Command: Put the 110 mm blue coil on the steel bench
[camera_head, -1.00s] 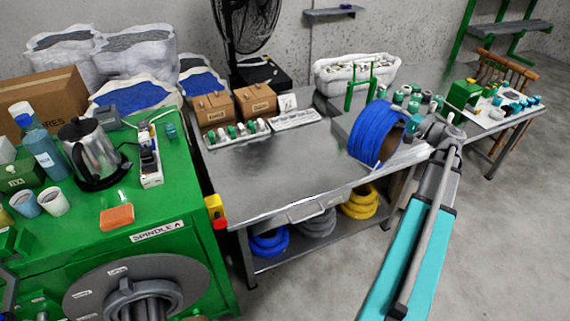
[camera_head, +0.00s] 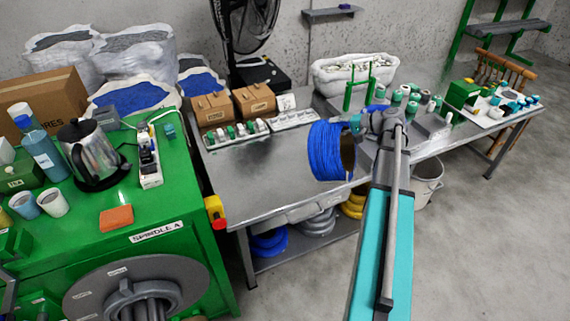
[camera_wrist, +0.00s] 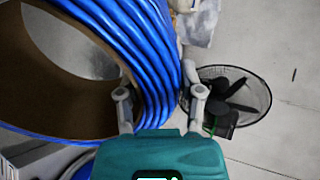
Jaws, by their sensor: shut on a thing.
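The blue coil (camera_head: 327,150) is a thick roll of blue cable around a brown core. It hangs on its side above the steel bench (camera_head: 270,175), over the middle part of its top. My gripper (camera_head: 368,122) is at the coil's right side in the head view. In the wrist view my gripper (camera_wrist: 160,100) has one finger inside the brown core and one outside, shut on the wall of the blue coil (camera_wrist: 135,50). The head view does not clearly show whether the coil's lower edge touches the bench.
A green stand (camera_head: 361,85) and green-white spools (camera_head: 412,98) are behind my gripper. The bench's left and front top is bare. A green machine (camera_head: 150,215) stands left.

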